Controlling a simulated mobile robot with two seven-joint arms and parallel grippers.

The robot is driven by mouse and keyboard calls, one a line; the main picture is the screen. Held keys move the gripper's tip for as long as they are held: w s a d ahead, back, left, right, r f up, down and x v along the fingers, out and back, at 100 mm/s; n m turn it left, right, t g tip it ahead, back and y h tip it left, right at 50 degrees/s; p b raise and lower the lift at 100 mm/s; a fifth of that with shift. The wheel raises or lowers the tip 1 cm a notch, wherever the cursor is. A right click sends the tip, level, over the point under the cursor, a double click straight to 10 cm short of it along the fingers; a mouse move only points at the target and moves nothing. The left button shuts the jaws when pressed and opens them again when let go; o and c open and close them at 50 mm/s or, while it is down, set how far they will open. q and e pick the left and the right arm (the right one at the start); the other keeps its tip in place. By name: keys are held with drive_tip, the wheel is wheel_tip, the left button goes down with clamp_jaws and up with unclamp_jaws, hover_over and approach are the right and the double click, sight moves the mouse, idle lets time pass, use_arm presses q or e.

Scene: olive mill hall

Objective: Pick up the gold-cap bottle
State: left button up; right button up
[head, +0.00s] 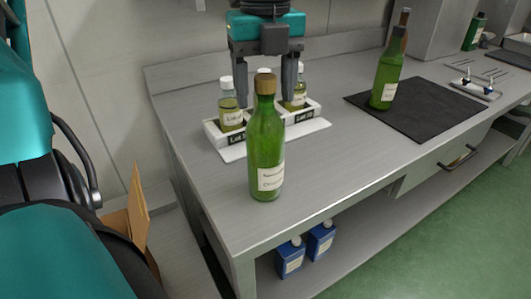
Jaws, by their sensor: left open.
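The gold-cap bottle (266,150) is green glass with a white label. It stands upright on the grey metal counter (325,190), near its left end and front. My left gripper (266,90) points down, with its fingers apart to either side of the bottle's cap in the picture. The fingers look open and empty. I cannot tell whether they are around the neck or behind it. My right gripper is not in view.
Behind the bottle, a white rack (215,134) holds small capped sample bottles. A green bottle (388,78) stands on a black mat (425,115), with a brown-topped one behind it. Blue containers (290,258) sit on the lower shelf. The counter right of the gold-cap bottle is clear.

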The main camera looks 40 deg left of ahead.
use_arm(q)
drive_tip(key=shift+f, duration=0.4)
drive_tip(key=shift+c, duration=0.2)
clamp_jaws()
